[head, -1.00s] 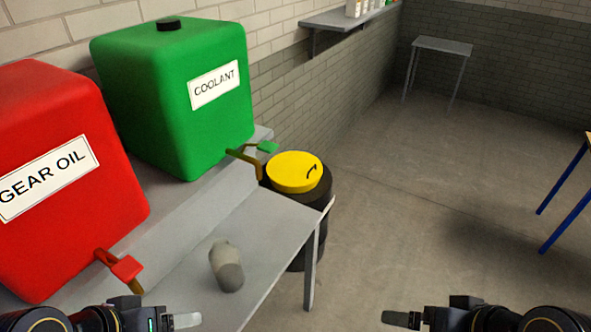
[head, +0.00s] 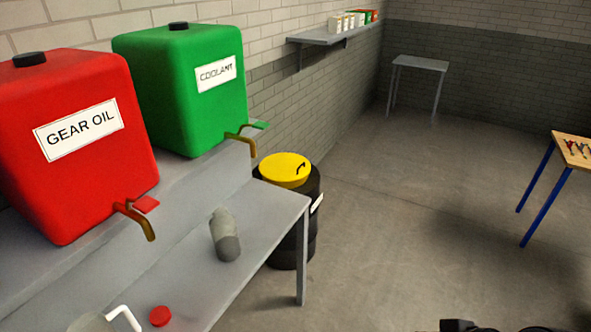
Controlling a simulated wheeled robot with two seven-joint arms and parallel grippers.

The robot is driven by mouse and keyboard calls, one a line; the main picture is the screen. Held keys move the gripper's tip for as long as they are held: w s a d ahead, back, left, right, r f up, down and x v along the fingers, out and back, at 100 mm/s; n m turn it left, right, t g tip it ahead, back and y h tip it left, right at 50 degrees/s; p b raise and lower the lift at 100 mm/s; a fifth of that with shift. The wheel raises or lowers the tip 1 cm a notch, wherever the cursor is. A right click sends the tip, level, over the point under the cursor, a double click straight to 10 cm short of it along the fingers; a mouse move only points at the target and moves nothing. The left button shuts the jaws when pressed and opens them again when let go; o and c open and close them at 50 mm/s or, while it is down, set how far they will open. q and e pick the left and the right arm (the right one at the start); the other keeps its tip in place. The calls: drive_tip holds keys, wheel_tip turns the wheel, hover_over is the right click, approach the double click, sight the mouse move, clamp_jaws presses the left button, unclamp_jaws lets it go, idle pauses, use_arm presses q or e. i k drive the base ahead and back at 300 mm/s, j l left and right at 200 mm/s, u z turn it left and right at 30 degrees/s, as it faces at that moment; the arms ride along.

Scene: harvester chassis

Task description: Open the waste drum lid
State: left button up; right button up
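The waste drum (head: 292,246) is black and stands on the floor past the far end of the grey bench. Its yellow lid (head: 284,168) lies flat on top and looks closed, with a small dark handle on it. The bench hides part of the drum's left side. A dark piece of my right arm shows at the bottom edge, right of centre, well short of the drum; its fingers are out of frame. My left gripper is not in view.
The grey bench (head: 270,222) carries a grey bottle (head: 225,236), a red cap (head: 160,316) and a white-handled container. A red gear oil tank (head: 75,190) and green coolant tank (head: 180,100) stand behind, with taps jutting out. Floor right of the drum is clear.

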sight(286, 167)
drive_tip(key=l+u, duration=0.1)
drive_tip(key=u, duration=1.65)
drive_tip(key=i+l, duration=0.15)
drive_tip(key=l, duration=0.75)
drive_tip(key=i+l, duration=0.15)
drive_tip(key=l, duration=0.8)
drive_tip(key=i+l+u, duration=0.1)
drive_tip(key=l, duration=0.8)
drive_tip(key=i+l, duration=0.1)
drive_tip(key=l, duration=0.85)
drive_tip(key=i+l, duration=0.15)
drive_tip(key=l, duration=0.75)
drive_tip(key=i+l, duration=0.1)
drive_tip(key=l, duration=0.85)
drive_tip(key=u, duration=0.05)
